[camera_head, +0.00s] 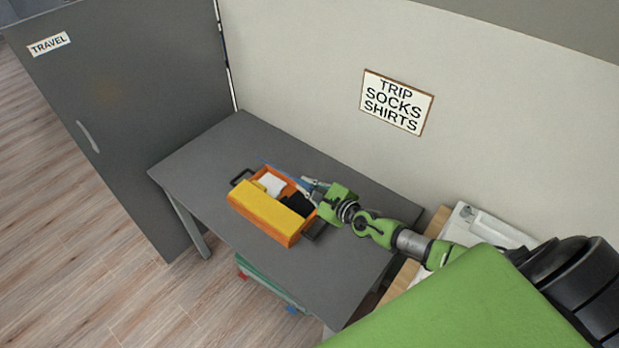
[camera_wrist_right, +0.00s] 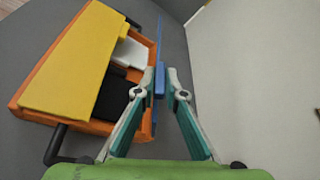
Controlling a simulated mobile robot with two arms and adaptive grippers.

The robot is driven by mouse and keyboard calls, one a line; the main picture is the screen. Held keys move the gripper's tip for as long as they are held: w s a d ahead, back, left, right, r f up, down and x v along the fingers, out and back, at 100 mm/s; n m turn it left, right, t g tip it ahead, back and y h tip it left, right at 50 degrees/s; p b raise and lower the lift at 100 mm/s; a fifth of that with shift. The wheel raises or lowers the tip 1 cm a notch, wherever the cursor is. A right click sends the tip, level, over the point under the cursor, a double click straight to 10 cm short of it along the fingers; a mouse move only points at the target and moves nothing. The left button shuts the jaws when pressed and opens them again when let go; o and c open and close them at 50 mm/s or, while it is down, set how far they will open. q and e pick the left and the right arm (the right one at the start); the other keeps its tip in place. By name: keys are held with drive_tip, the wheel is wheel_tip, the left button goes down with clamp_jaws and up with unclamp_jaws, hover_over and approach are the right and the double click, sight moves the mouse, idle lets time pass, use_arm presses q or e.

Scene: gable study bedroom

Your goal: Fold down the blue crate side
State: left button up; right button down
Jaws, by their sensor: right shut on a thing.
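An orange crate (camera_head: 293,238) with a broad yellow panel (camera_head: 265,209) stands on the grey table. The blue crate side (camera_head: 273,170) runs along its wall-facing edge. In the right wrist view this blue side (camera_wrist_right: 160,45) shows nearly edge-on and looks about upright. My right gripper (camera_head: 308,187) reaches in from the right. In the wrist view its fingertips (camera_wrist_right: 159,85) are shut on a blue tab of that side. White (camera_head: 271,184) and black (camera_head: 297,205) contents lie inside the crate. My left gripper is out of view.
The grey table (camera_head: 195,160) has free room left of the crate and towards the wall. A dark handle (camera_head: 241,177) sticks out at the crate's left end. A tall grey cabinet (camera_head: 110,110) stands left. A wall sign (camera_head: 397,102) hangs behind. A greenish container (camera_head: 268,282) is below the table.

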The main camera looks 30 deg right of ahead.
drive_tip(key=shift+a, duration=0.1)
idle(0.4)
drive_tip(key=c, duration=2.1)
unclamp_jaws()
drive_tip(key=v, duration=1.2)
drive_tip(key=shift+f, duration=0.15)
